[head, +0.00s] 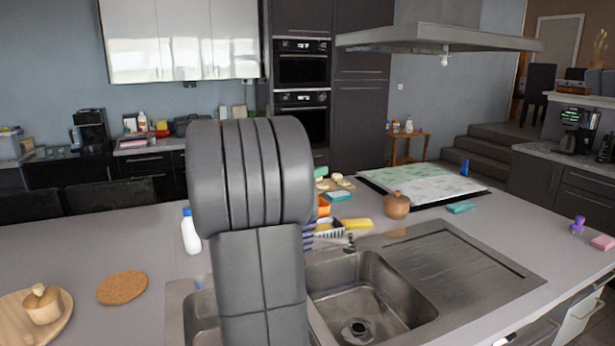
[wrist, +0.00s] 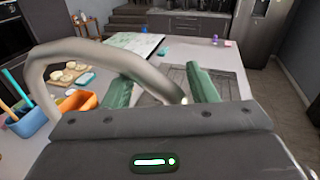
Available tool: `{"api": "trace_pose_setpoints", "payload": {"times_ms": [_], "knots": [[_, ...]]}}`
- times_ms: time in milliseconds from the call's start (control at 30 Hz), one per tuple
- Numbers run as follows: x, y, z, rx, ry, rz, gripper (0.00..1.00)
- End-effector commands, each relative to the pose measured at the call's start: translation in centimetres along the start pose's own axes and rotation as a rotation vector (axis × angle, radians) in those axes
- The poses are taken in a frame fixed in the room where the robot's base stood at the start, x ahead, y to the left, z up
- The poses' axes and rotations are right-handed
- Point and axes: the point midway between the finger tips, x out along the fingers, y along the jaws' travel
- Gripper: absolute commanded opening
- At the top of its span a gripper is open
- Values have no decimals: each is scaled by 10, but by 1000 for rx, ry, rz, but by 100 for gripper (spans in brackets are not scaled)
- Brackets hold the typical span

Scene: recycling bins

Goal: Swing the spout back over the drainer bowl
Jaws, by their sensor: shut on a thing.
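The spout (wrist: 95,48) is a thick, pale metal arch in the wrist view. It rises at the left, curves over and comes down towards the right, with its end between my green fingers. My gripper (wrist: 160,82) is shut on the spout near that end. In the head view my own arm hides the gripper and the spout. The steel bowl beside the ridged drainer (head: 455,262), the drainer bowl (head: 385,290), shows right of my arm with a drain in its floor. A second bowl (head: 203,312) is partly hidden at the left of my arm.
A white bottle (head: 191,232) stands behind the sink at the left. A round cork mat (head: 122,287) and a wooden board (head: 20,325) lie further left. A brown pot (head: 396,205) stands behind the drainer. An orange container (wrist: 78,104) and a blue one (wrist: 30,122) are near the spout.

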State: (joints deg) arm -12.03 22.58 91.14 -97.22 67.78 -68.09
Motion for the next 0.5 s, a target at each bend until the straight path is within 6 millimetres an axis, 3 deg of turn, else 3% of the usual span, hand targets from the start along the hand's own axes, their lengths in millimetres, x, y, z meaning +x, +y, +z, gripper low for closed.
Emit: {"api": "trace_pose_setpoints", "payload": {"times_ms": [33, 133, 167, 433, 500], "knots": [[-4, -9, 44, 63, -59, -15, 42], [-3, -9, 44, 63, -59, -15, 42], [0, -3, 13, 15, -11, -6, 42], [-13, -6, 11, 14, -11, -3, 43], [-17, -8, 10, 14, -11, -3, 48]]}}
